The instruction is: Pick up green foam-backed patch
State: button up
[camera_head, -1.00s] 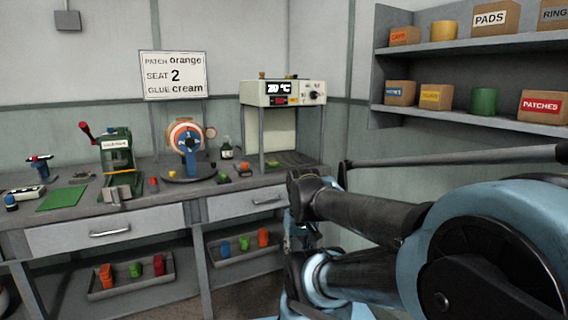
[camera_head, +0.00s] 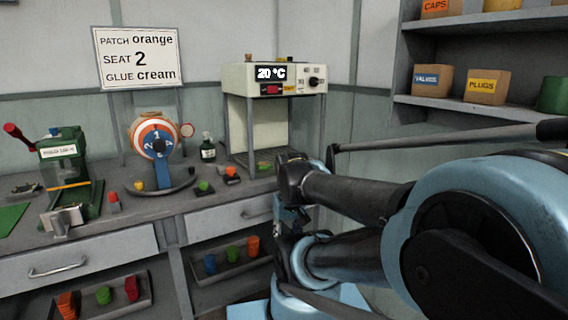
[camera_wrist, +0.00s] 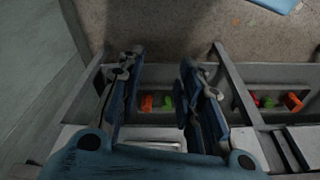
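A small green piece on a dark backing (camera_head: 203,187) lies on the workbench, and may be the green foam-backed patch. Other green pieces lie in the trays under the bench: one in the right tray (camera_head: 245,243) and one in the left tray (camera_head: 104,295). At this size I cannot tell which has foam. The wrist view shows a green piece (camera_wrist: 167,103) beside an orange one, seen between my fingers and beyond them. My gripper (camera_wrist: 160,65) is open and empty, its two blue fingers apart. In the head view my arm hides most of it.
An orange piece (camera_head: 231,173) and a yellow piece (camera_head: 138,185) are on the bench. A green press (camera_head: 72,165), a striped ball on a stand (camera_head: 157,137) and a heater box (camera_head: 275,80) stand there. A sign (camera_head: 138,57) reads patch orange, seat 2, glue cream. Shelves are at right.

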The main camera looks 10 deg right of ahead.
jog(key=shift+w+d, duration=0.15)
jog(key=shift+d, duration=0.2)
jog(key=o, duration=1.1)
jog(key=shift+r, duration=0.8)
jog(key=w+d+r+n+y, duration=0.1)
jog(key=w+r+n, duration=0.1)
jog(key=w+r, duration=0.35)
jog(key=w+r+n, duration=0.2)
jog(key=w, duration=0.6)
jog(key=w+d+n, duration=0.1)
jog(key=w+d, duration=0.1)
jog(key=w, duration=0.5)
jog(key=w+d+n+y, duration=0.1)
jog(key=w+d+n, duration=0.1)
jog(key=w, duration=0.5)
jog(key=w+d+r+n+t+y, duration=0.1)
jog(key=w+d, duration=0.3)
jog(key=w, duration=0.2)
jog(key=shift+w+d+n, duration=0.1)
jog(key=shift+w+n, duration=0.2)
jog(key=shift+w, duration=0.1)
jog(key=shift+r, duration=0.1)
